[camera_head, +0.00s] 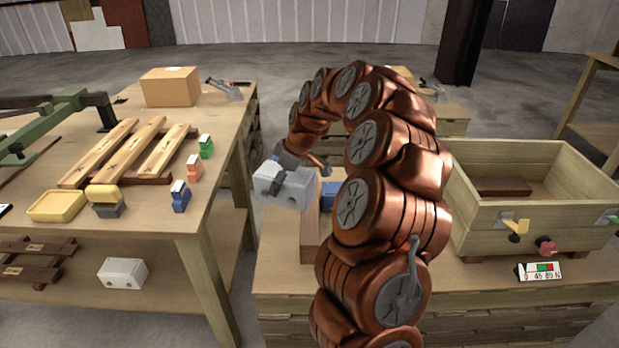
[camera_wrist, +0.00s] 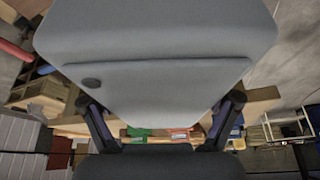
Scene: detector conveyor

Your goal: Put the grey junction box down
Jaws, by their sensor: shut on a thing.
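The grey junction box (camera_head: 283,188) is in the air at the end of my arm, left of the arm's curve, in front of the gap between the left table and the middle bench. My gripper (camera_head: 287,165) is shut on it. In the wrist view the junction box (camera_wrist: 155,60) fills the upper middle, with a finger of my gripper (camera_wrist: 160,112) at each side. The box hides much of what lies beyond it. From the head it looks slightly tilted and apart from any surface.
The left table (camera_head: 180,222) holds wooden planks (camera_head: 100,155), a yellow tray (camera_head: 57,206) and small coloured blocks. A similar pale box (camera_head: 122,273) lies on its lower shelf. A wooden crate (camera_head: 530,237) stands right on the bench (camera_head: 450,280). A blue object (camera_head: 331,194) is partly hidden behind my arm.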

